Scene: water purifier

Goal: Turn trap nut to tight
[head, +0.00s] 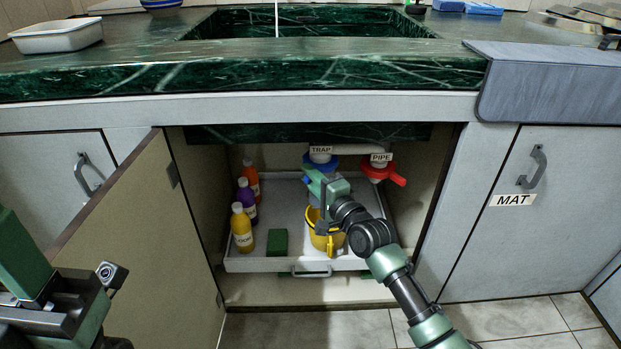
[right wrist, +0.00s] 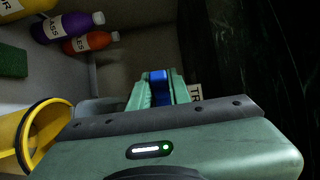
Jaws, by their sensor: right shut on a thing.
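The trap nut (head: 318,164) is a blue ring under the white TRAP label (head: 321,150), inside the open sink cabinet. My right gripper (head: 312,178) reaches in from the right and is shut on the nut. In the right wrist view the blue nut (right wrist: 158,76) shows between the two green fingers (right wrist: 157,92). Part of the nut is hidden by the fingers, and its tightness cannot be told. My left arm shows at the lower left of the head view, outside the cabinet; its fingertips are not in view.
A yellow bucket (head: 324,240) stands below the trap on a grey tray (head: 262,264). Several bottles (head: 243,230) and a green block (head: 277,242) are at the left. A red valve (head: 376,171) labelled PIPE is close on the right. The open door (head: 135,260) bounds the left side.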

